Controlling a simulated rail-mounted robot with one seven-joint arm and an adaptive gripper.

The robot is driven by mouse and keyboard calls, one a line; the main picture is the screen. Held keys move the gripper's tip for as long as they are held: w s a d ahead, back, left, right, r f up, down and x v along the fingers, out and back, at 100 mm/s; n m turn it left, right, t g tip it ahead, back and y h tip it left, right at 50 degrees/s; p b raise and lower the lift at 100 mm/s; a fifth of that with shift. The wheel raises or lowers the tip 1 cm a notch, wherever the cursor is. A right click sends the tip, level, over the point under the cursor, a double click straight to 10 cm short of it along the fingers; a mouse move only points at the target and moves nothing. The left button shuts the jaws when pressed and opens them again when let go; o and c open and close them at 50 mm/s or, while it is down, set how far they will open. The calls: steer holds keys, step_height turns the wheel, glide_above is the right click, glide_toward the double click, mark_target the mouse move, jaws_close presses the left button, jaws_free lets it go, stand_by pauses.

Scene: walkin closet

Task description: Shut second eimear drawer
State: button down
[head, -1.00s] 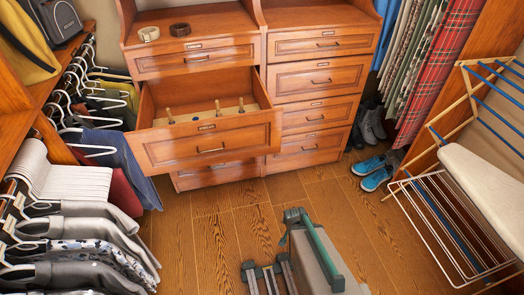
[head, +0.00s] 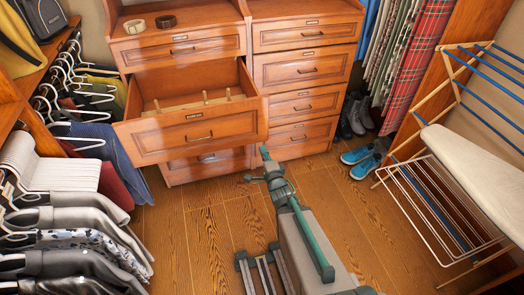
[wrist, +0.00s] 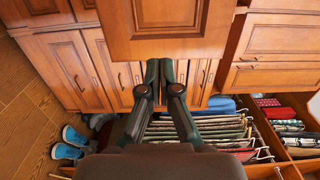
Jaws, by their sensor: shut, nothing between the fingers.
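The open drawer (head: 165,143) is the second from the top in the left column of the wooden dresser (head: 310,70). It is pulled well out, with a dark handle on its front and several upright pegs inside. My gripper (head: 264,152) is near the right end of that drawer's front in the head view. In the wrist view, my gripper (wrist: 165,64) is shut and empty, its fingertips by the lower edge of a wooden panel (wrist: 165,25), which looks like a drawer front. I cannot tell whether they touch it.
The other dresser drawers look shut. Hanging clothes (head: 70,230) line the left side. Blue shoes (head: 365,160) stand on the floor at the right, near a drying rack (head: 435,200) and an ironing board (head: 475,175). The wooden floor (head: 195,235) before the dresser is clear.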

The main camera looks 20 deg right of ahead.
mark_target(253, 126)
steer(key=w+b, duration=0.2)
steer(key=w, duration=0.2)
steer(key=w+b, duration=0.2)
steer(key=w, duration=0.2)
steer(key=w+b, duration=0.2)
steer(key=w, duration=0.3)
steer(key=shift+d+b, duration=0.25)
steer(key=shift+b, duration=0.1)
steer(key=shift+w, duration=0.1)
steer(key=shift+w, duration=0.35)
steer(key=w+p, duration=0.2)
steer(key=w, duration=0.9)
steer(key=w+d+p, duration=0.1)
steer(key=w+p, duration=0.1)
steer(key=w, duration=1)
steer(key=w+p, duration=0.2)
steer(key=w, duration=1)
steer(key=shift+w+d+p, duration=0.1)
steer(key=shift+d+p, duration=0.1)
steer(key=shift+p, duration=0.15)
steer(key=shift+w, duration=0.15)
steer(key=shift+w+r, duration=0.1)
steer(key=shift+r, duration=0.1)
